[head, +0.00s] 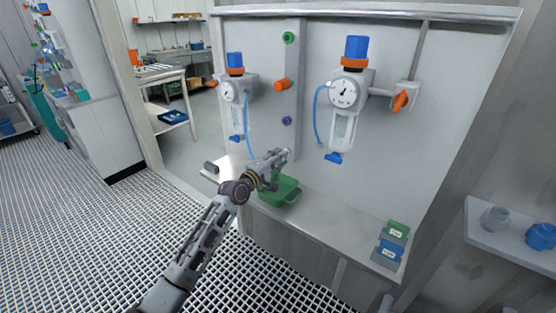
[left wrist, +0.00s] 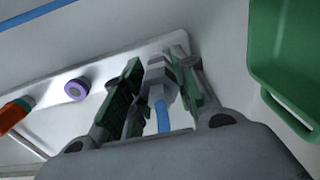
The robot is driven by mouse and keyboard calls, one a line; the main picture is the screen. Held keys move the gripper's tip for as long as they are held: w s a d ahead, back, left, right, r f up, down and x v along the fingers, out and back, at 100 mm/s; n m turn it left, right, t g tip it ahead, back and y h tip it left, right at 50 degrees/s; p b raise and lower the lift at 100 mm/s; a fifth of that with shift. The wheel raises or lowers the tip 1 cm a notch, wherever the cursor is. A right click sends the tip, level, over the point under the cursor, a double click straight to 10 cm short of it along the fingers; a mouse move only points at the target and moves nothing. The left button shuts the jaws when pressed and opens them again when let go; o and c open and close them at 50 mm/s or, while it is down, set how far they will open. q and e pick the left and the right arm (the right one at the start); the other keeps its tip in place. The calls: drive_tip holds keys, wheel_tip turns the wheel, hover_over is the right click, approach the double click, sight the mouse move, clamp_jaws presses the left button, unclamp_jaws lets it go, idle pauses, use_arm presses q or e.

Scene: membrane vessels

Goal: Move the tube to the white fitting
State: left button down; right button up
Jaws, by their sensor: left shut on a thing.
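My left gripper (head: 284,156) is at the lower end of the grey strip on the panel, above the green bin. It is shut on the blue tube (left wrist: 162,117) at its end, between the two dark green finger pads. The blue tube (head: 248,120) hangs from the left filter unit down to my gripper. A pale grey-white stepped piece (left wrist: 160,72) sits between the fingertips, against the strip, in line with the tube. I cannot tell whether it is the white fitting or the tube's end, nor whether they are joined. My right gripper is not in view.
The strip also bears green (head: 288,38), orange (head: 282,85) and purple (head: 287,121) fittings. Two filter units with gauges (head: 230,92) (head: 345,92) flank it. The green bin (head: 280,193) stands on the shelf just below my gripper. Small labelled boxes (head: 390,250) lie at right.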

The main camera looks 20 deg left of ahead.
use_arm(q)
drive_tip(key=shift+w+d, duration=0.15)
drive_tip(key=shift+w, duration=0.3)
idle(0.3)
drive_tip(key=c, duration=1.1)
unclamp_jaws()
drive_tip(key=shift+o, duration=0.2)
drive_tip(key=shift+s, duration=0.1)
drive_tip(key=v, duration=1.1)
drive_tip(key=shift+s, duration=0.4)
